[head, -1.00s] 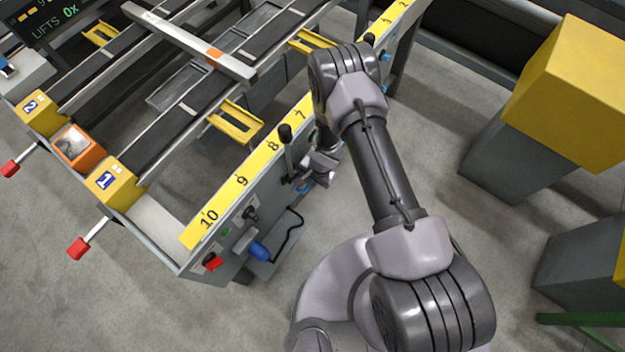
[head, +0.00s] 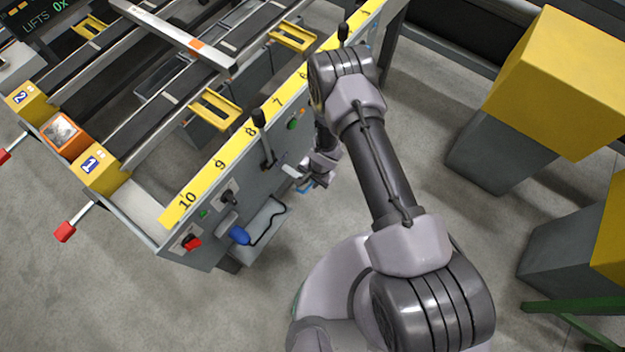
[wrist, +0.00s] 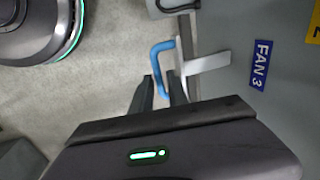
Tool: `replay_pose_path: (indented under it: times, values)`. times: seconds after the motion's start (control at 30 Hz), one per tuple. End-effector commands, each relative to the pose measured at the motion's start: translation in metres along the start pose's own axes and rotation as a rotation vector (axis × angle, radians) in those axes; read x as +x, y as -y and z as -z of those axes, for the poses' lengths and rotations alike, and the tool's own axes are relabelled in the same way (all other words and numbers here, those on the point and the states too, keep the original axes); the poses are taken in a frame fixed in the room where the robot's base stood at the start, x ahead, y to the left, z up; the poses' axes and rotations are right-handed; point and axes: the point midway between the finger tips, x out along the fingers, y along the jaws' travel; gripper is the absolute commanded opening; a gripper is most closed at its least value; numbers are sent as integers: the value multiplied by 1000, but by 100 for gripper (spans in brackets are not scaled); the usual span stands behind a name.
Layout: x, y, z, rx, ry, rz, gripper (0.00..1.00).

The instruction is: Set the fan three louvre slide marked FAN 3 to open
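The blue FAN 3 label (wrist: 261,64) is on the grey side panel in the wrist view. Left of it, a blue bent handle (wrist: 160,58) sits beside a pale grey bracket (wrist: 205,63); how the two join is unclear. My gripper (wrist: 161,77) is open, its two fingers apart, with the lower end of the blue handle showing between them. I cannot tell whether they touch it. In the head view my gripper (head: 318,178) is low beside the table's side panel, with a bit of blue handle (head: 305,187) below it.
The runout table's yellow number strip (head: 220,165) runs along its near edge. A black upright lever (head: 262,130) stands left of my gripper. A blue knob (head: 239,235) and red switch (head: 192,243) are farther left. Yellow-grey blocks (head: 555,80) stand at right, with open floor between.

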Motion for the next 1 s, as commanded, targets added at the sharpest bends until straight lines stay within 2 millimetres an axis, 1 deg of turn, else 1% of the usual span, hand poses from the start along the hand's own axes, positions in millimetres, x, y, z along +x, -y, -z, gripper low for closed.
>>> replay_pose_path:
  times: [0.17,0.27,0.37,0.47,0.6,0.7,0.83,0.9,1.0]
  values:
    - [-1,1,0,0,0,1,20]
    - [-10,1,0,0,0,1,20]
    - [-32,2,0,0,-1,1,20]
    - [-64,2,1,1,-2,2,20]
    - [-112,2,1,1,-2,2,20]
    - [-141,2,1,1,-1,1,20]
    - [-165,1,0,1,-1,1,20]
    - [-172,1,0,0,-1,1,20]
    - [-175,0,0,-1,0,0,20]
